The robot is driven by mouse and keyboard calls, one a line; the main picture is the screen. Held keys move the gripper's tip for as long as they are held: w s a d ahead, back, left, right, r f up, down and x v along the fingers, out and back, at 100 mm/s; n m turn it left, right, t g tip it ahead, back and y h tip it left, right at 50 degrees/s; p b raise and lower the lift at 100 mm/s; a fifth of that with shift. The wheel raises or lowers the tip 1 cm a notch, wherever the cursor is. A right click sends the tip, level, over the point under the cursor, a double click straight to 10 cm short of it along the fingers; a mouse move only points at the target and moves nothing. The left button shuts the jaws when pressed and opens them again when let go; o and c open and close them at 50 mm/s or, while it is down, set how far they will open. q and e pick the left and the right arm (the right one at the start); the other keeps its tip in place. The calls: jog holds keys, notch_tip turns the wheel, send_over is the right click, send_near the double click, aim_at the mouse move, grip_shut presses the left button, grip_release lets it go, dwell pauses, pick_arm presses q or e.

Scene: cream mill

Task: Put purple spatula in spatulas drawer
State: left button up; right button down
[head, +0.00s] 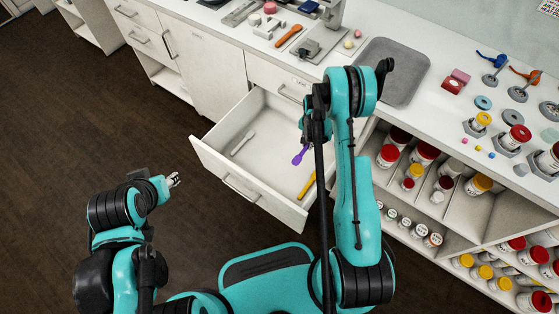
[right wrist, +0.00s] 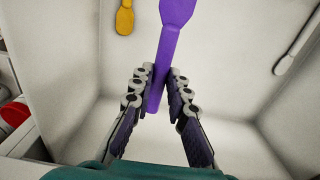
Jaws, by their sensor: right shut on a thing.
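The purple spatula (head: 299,156) hangs over or inside the open spatulas drawer (head: 222,172). My right gripper (head: 308,128) is shut on its handle; my arm partly hides this in the head view. In the right wrist view the purple spatula (right wrist: 178,14) sits between the fingers (right wrist: 160,90), its wide end pointing away from me over the pale drawer floor. I cannot tell whether it touches the floor. A yellow spatula (head: 307,186) and a white one (head: 242,143) lie in the drawer, apart from it. My left gripper (head: 174,180) is away to the left, outside the drawer.
The counter above holds a grey tray (head: 392,72), an orange-handled tool (head: 289,37) and several small items. Open shelves with jars (head: 425,153) stand to the right of the drawer. The drawer floor between the white and yellow spatulas is clear.

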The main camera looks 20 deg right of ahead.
notch_tip(320, 180, down, 4)
jog(key=b, duration=0.5)
send_over(283, 154)
notch_tip(283, 154, down, 6)
jog(key=shift+w+r, duration=0.1)
jog(key=shift+w, duration=0.05)
notch_tip(283, 154, down, 4)
jog(key=shift+a+f+b, duration=0.1)
jog(key=shift+b, duration=0.75)
jog(key=c, duration=1.5)
grip_release()
